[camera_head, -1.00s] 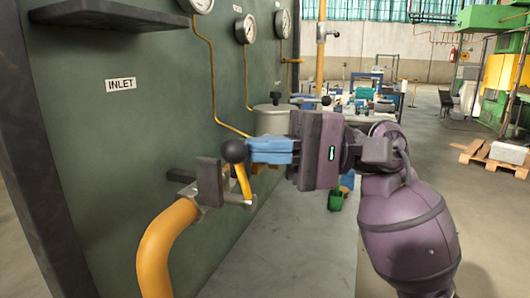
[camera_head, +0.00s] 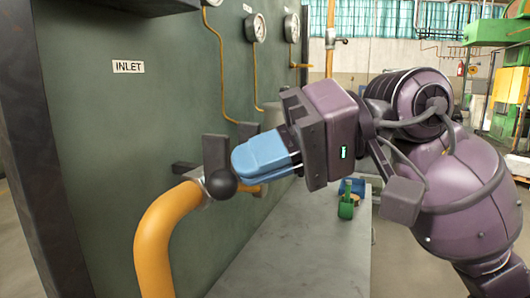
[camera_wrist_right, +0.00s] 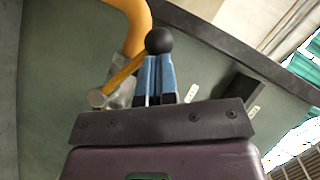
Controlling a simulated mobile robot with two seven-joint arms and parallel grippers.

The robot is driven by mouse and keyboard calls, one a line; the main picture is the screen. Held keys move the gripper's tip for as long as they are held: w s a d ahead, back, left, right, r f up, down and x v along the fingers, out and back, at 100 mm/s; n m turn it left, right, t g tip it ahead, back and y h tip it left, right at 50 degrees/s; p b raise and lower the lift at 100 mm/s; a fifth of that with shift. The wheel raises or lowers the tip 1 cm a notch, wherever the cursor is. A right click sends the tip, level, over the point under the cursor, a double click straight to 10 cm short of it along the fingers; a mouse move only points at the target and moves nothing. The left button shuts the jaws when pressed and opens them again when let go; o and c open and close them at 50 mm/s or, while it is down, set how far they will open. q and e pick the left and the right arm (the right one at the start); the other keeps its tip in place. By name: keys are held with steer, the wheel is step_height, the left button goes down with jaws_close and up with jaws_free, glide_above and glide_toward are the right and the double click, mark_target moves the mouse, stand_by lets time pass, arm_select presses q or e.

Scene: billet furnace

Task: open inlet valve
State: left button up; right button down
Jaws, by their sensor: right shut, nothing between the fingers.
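The inlet valve has a yellow lever with a black ball knob (camera_head: 221,184), in front of the yellow pipe (camera_head: 165,232) below the INLET label (camera_head: 128,67). In the head view the lever lies nearly level, partly hidden behind my gripper. My right gripper (camera_head: 240,168) is shut, its blue fingertips right beside the knob. In the right wrist view the knob (camera_wrist_right: 159,40) sits just beyond the tips of the shut fingers (camera_wrist_right: 155,78), and the yellow lever (camera_wrist_right: 122,74) runs off to the left. I cannot tell whether the fingers touch the knob. My left gripper is out of view.
The green panel (camera_head: 95,150) stands close on the left, with gauges (camera_head: 255,28) and thin yellow pipes on it. A dark block (camera_head: 216,157) sits by the valve. A grey bench top (camera_head: 285,255) with a green container (camera_head: 346,208) lies below right.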

steer(key=shift+s+a+f+n+t+h+b, duration=0.15)
steer(key=shift+s+f+n+t+h+b, duration=0.1)
steer(key=shift+s+f+n+t+h, duration=0.3)
steer(key=shift+s+a+f+n+t+h+b, duration=0.15)
steer(key=shift+f+n+t+h+b, duration=0.1)
steer(key=shift+f+n+t, duration=0.35)
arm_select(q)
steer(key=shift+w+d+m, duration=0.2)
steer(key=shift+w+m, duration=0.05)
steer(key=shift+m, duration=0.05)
arm_select(e)
steer(key=shift+s+f, duration=0.1)
steer(key=shift+f, duration=0.2)
steer(key=shift+n, duration=0.25)
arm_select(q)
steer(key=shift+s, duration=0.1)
arm_select(e)
steer(key=shift+r, duration=0.1)
